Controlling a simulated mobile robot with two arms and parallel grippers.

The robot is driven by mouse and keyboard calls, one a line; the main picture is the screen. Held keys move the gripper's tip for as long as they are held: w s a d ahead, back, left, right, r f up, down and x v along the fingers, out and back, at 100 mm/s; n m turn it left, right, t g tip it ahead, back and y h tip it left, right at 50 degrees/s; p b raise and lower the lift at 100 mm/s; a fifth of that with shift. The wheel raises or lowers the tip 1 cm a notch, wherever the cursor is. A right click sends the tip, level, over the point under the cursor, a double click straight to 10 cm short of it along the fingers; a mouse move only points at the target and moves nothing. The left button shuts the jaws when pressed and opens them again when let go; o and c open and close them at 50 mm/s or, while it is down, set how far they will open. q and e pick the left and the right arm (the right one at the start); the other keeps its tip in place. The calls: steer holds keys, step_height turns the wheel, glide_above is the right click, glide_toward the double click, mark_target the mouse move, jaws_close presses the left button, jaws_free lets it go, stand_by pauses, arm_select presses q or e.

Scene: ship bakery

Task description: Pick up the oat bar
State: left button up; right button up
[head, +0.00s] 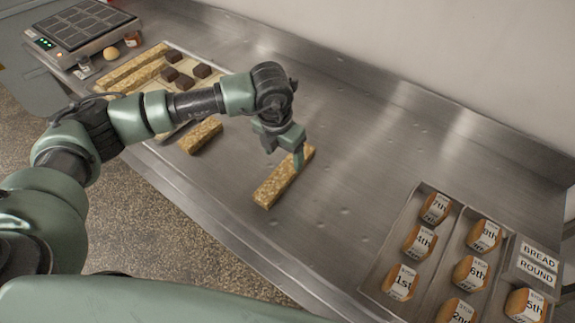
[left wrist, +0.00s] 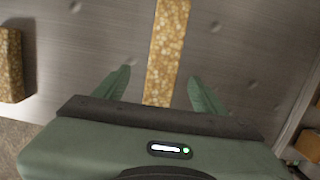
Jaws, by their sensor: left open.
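A long golden oat bar (head: 279,184) lies on the steel counter near the middle of the head view. In the left wrist view the oat bar (left wrist: 168,52) runs from the top edge down between the two fingers, with a gap on each side. My left gripper (head: 299,160) is at the bar's far end in the head view. In the left wrist view the left gripper (left wrist: 160,88) is open and holds nothing. I cannot tell its exact height over the bar. My right gripper is not in view.
A shorter oat bar (head: 200,135) lies to the left, near the front edge. A tray (head: 179,50) behind my left arm holds more bars and dark squares. A scale (head: 82,27) stands at far left. Numbered bread rolls sit in a divided tray (head: 437,187) at right.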

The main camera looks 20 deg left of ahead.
mark_target(286, 170)
arm_select(q)
steer(key=shift+s+d+f+p, duration=0.1)
steer(key=shift+s+f+p, duration=0.2)
steer(key=shift+f+p, duration=0.5)
steer(key=shift+d+f+p, duration=0.1)
steer(key=shift+f+p, duration=0.25)
steer(key=shift+f, duration=0.5)
steer(key=shift+w+f, duration=0.2)
steer(key=shift+f, duration=0.45)
steer(key=shift+w+f, duration=0.15)
steer(key=shift+f, duration=0.45)
steer(key=c, duration=1.4)
jaws_close()
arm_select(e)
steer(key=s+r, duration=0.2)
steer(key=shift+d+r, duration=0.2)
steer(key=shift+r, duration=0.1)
arm_select(q)
steer(key=shift+r, duration=0.1)
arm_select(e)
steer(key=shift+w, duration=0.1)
